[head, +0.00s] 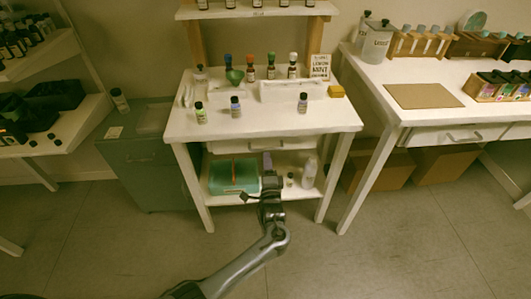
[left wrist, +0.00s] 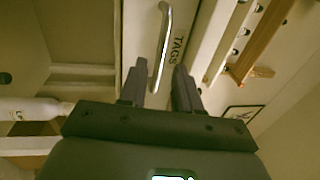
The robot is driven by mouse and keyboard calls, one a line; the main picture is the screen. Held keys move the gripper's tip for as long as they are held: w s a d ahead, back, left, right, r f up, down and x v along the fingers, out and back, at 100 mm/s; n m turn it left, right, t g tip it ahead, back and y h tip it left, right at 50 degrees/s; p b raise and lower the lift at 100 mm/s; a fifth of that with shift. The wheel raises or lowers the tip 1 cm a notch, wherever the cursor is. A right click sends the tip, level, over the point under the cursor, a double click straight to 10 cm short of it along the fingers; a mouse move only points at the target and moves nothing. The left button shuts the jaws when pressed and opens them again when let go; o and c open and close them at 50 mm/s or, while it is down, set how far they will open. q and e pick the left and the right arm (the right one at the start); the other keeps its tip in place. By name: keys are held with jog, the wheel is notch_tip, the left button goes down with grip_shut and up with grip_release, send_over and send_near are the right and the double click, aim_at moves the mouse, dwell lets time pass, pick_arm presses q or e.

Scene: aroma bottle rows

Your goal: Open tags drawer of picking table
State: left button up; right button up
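The tags drawer (head: 228,148) is a pale front under the top of the white picking table (head: 240,123) in the head view; it looks closed. In the left wrist view the drawer front (left wrist: 137,35) carries the printed word TAGS and a metal bar handle (left wrist: 164,35). My left gripper (head: 267,160) is in front of the drawer, below the tabletop edge. In the left wrist view its two fingers (left wrist: 159,82) are apart, with the handle's near end between them in the picture. I cannot tell whether they touch it. My right gripper is not in view.
A teal tray (head: 221,186) and a clear bottle (head: 309,170) sit on the lower shelf near my arm. A grey cabinet (head: 150,165) stands left, another white table (head: 400,110) right. The floor in front is clear.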

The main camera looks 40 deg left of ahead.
aim_at(266, 149)
pick_arm(q)
jog(key=shift+b+x, duration=1)
jog(key=shift+x, duration=1.85)
jog(key=shift+c, duration=0.3)
grip_shut()
